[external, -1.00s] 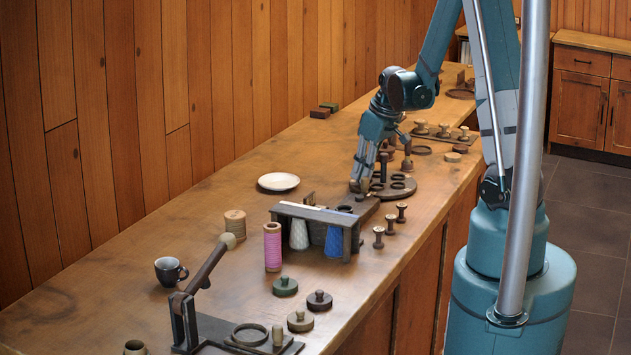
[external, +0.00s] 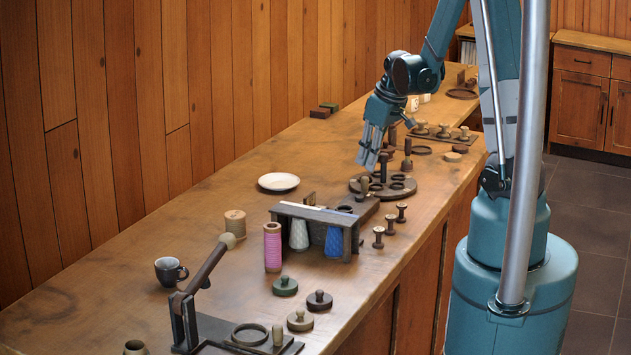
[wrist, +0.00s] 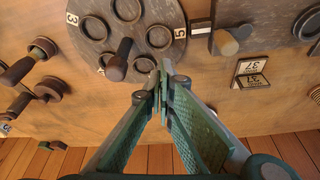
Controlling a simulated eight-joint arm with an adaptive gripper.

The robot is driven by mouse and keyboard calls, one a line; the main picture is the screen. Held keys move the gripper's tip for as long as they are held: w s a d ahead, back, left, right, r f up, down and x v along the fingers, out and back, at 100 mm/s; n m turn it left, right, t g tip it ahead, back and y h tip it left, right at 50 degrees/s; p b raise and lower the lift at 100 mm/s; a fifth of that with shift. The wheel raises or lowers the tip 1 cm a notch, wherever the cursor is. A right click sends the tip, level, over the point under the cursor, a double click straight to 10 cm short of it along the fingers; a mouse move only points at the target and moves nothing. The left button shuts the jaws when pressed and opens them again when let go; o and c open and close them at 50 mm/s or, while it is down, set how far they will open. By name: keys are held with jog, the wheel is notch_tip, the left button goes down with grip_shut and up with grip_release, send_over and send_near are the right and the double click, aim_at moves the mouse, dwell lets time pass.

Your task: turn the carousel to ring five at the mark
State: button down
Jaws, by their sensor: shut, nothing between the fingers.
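The carousel (external: 404,190) is a dark round disc with several rings on top and a dark upright post at its centre. In the wrist view the carousel (wrist: 100,45) shows number tags, with a 3 at the left rim and the 5 tag (wrist: 181,33) at the right rim. The 5 tag faces a white mark (wrist: 201,28) on the dark block beside the disc, and the two look lined up. My gripper (external: 368,166) is shut and empty, above the disc's near-left side and apart from it. It also shows in the wrist view (wrist: 162,75).
A light-topped peg (wrist: 228,43) stands on the block by the mark. A spool rack (external: 318,220) and small dark spools (external: 379,237) stand nearer the camera. A white plate (external: 278,182) lies left, with bare table around it.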

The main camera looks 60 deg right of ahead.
jog(key=shift+p+v, duration=1.15)
jog(key=shift+v, duration=1.5)
jog(key=w+a+r+b, duration=0.25)
jog(key=a+r, duration=0.45)
jog(key=a, duration=0.4)
jog(key=s+a+r+t+b, duration=0.1)
jog(key=s+a+r, duration=0.1)
jog(key=a, duration=0.8)
jog(key=s+a+r+n+t+b, duration=0.1)
jog(key=s+a+r, duration=0.2)
jog(key=a, duration=0.6)
jog(key=s+a+r+n+t+b, duration=0.1)
jog(key=s+a+r+b, duration=0.1)
jog(key=a, duration=0.8)
jog(key=s+r, duration=0.1)
jog(key=s, duration=0.1)
jog(key=shift+s+a+y, duration=0.3)
jog(key=shift+s+y, duration=0.1)
jog(key=shift+a, duration=0.15)
